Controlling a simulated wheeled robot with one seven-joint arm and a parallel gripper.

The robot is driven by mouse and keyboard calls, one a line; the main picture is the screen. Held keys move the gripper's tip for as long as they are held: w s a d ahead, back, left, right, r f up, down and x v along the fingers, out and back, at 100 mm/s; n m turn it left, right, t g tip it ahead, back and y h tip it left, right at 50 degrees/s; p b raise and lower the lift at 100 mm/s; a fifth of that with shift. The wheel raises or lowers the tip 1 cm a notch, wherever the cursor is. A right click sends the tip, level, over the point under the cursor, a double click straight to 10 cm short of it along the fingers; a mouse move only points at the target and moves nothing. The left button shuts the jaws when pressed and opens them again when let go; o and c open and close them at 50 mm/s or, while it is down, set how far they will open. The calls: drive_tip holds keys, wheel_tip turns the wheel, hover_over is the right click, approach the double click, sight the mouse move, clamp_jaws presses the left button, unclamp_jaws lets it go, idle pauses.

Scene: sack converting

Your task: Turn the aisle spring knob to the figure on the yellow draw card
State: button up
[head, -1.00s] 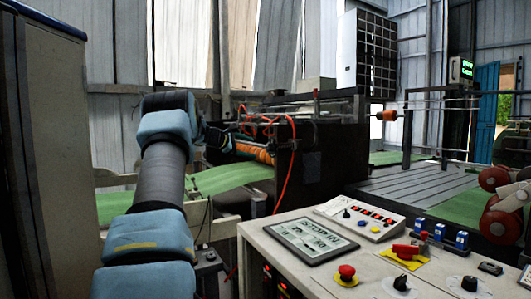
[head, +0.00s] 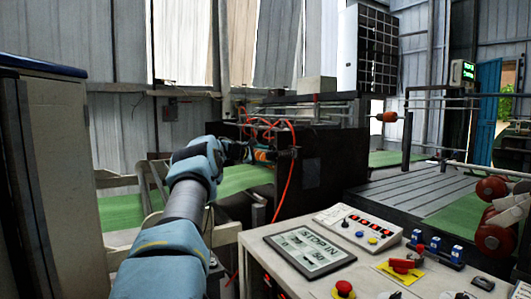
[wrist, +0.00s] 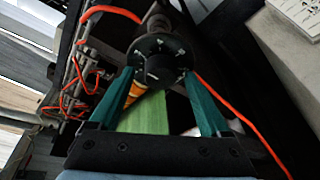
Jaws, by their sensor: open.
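In the wrist view a dark round knob (wrist: 158,62) with pale marks around its face sits on the end of a shaft. My gripper (wrist: 160,77) is open, its two teal fingers pointing at the knob, with the tips at either side of its lower rim. I cannot tell whether they touch it. No figure on the knob is readable. In the head view my gripper (head: 262,153) reaches the near side of the dark machine (head: 325,165), and the knob cannot be made out there. I cannot identify a yellow draw card; a yellow plate (head: 408,277) lies under a red switch.
Orange hoses (head: 286,185) hang beside the gripper. A green web (head: 245,179) runs into the machine. The pale console (head: 285,280) at front right carries a "STOP IN" display (head: 309,249), a button box (head: 360,228) and a red button (head: 343,289).

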drive_tip(key=shift+d, duration=0.1)
clamp_jaws()
drive_tip(key=shift+r+p, duration=0.1)
drive_tip(key=shift+p, duration=0.25)
idle(0.4)
